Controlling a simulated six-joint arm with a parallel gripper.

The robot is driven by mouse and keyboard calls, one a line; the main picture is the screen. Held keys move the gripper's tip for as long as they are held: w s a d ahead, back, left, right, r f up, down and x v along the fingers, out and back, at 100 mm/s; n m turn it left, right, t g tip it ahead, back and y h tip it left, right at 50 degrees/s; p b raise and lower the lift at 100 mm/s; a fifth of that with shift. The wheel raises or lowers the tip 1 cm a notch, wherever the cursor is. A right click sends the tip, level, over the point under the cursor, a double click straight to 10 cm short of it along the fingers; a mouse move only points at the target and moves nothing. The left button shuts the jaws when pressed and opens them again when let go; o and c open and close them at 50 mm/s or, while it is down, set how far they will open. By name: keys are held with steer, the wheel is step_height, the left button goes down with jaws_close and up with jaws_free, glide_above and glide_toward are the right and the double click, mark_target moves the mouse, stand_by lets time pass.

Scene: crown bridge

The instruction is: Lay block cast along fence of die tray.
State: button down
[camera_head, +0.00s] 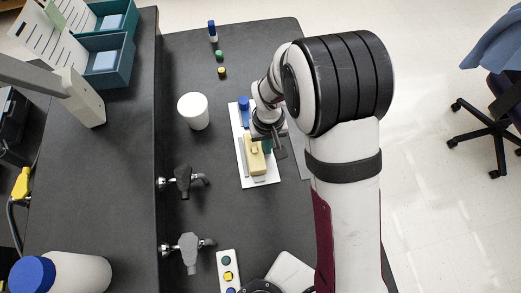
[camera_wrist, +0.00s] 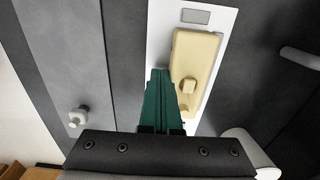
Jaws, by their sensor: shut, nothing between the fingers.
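The cream block cast (camera_head: 256,162) lies on the white die tray (camera_head: 262,181), lengthwise along it, with a small raised knob on top. A thin grey strip, apparently the fence (camera_head: 242,157), runs along the tray's left side beside the block. Any gap between them is too small to judge. My gripper (camera_head: 267,147) is at the block's right side, its green fingers shut and empty. In the wrist view the shut fingers (camera_wrist: 159,74) stand right beside the block cast (camera_wrist: 194,60), over the tray (camera_wrist: 159,40). I cannot tell whether they touch it.
A blue-capped item (camera_head: 244,103) is at the tray's far end. A white cup (camera_head: 193,110) stands to the left, with two grey taps (camera_head: 184,181) nearer. Small coloured-topped pieces (camera_head: 220,56) are farther back. A white strip with coloured buttons (camera_head: 227,268) lies nearer.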

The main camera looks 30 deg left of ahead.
steer(key=shift+w+d+r, duration=0.1)
steer(key=shift+w+d, duration=0.4)
step_height(320, 180, up, 7)
stand_by(0.5)
steer(key=s+d+r+m+y, duration=0.1)
steer(key=s+d+r+m, duration=0.2)
steer(key=d+r+m, duration=0.45)
steer(key=s+d+r+m, duration=0.2)
steer(key=d+r, duration=0.2)
steer(key=d, duration=0.7)
steer(key=s+d+r+m, duration=0.1)
steer(key=s+d+m, duration=0.4)
steer(key=s, duration=0.4)
steer(key=shift+s+d+y, duration=0.15)
steer(key=shift+d+y, duration=0.05)
steer(key=shift+y, duration=0.2)
